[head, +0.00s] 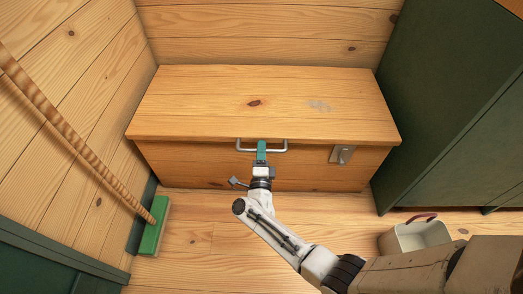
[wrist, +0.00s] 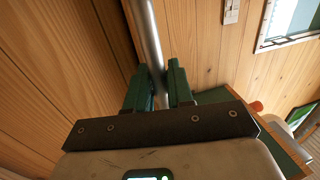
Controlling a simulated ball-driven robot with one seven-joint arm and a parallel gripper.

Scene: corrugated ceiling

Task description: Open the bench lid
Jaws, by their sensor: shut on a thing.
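The wooden bench lid (head: 300,95) lies flat on the wooden bench (head: 200,165) in the middle of the head view. A metal bar handle (head: 275,150) is fixed at the lid's front edge. My gripper (head: 261,148) is at the handle, with its green fingers on either side of the bar. In the wrist view the grey bar (wrist: 151,45) runs down between the two green fingers (wrist: 160,82), which are shut on it. A metal latch plate (head: 342,154) is on the bench front, right of the handle.
A green broom (head: 154,225) with a wooden handle leans at the left wall. A dark green cabinet (head: 445,110) stands close at the right. Floor in front of the bench is mostly clear.

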